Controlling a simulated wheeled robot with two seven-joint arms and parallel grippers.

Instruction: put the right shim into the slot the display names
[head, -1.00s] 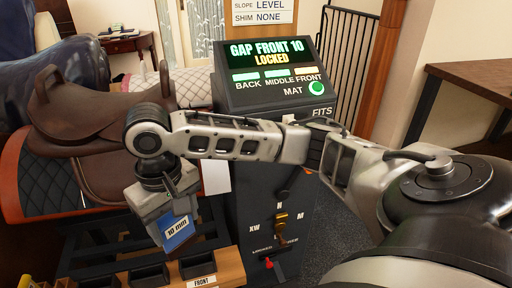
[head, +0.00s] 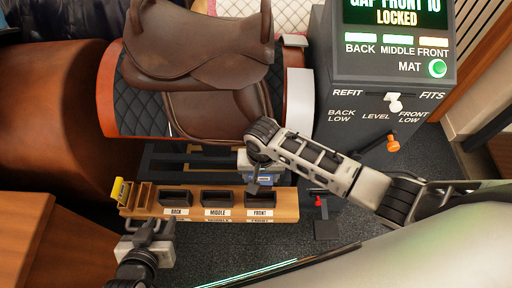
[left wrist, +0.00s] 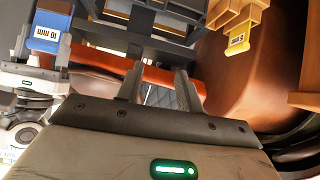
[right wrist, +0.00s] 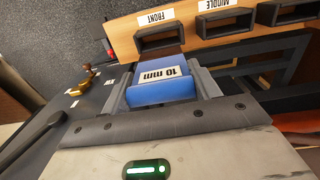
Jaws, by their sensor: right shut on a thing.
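The display (head: 396,14) reads GAP FRONT 10, LOCKED. My right gripper (head: 262,172) is shut on the blue 10 mm shim (right wrist: 165,88), which shows small in the head view (head: 263,179). In the right wrist view the shim's dark brown end points at the slot labelled FRONT (right wrist: 163,38), just short of its opening; contact is unclear. The FRONT slot (head: 261,198) is the right one on the wooden rack, beside MIDDLE (head: 217,199) and BACK (head: 178,199). My left gripper (left wrist: 158,85) is open and empty, low left in the head view (head: 148,228).
A yellow 5 mm shim (left wrist: 238,40) sits at the rack's left end, also in the head view (head: 121,190). The wooden rack (head: 290,206) stands in front of the brown saddle (head: 200,40). The dark console (head: 350,125) with levers is to the right.

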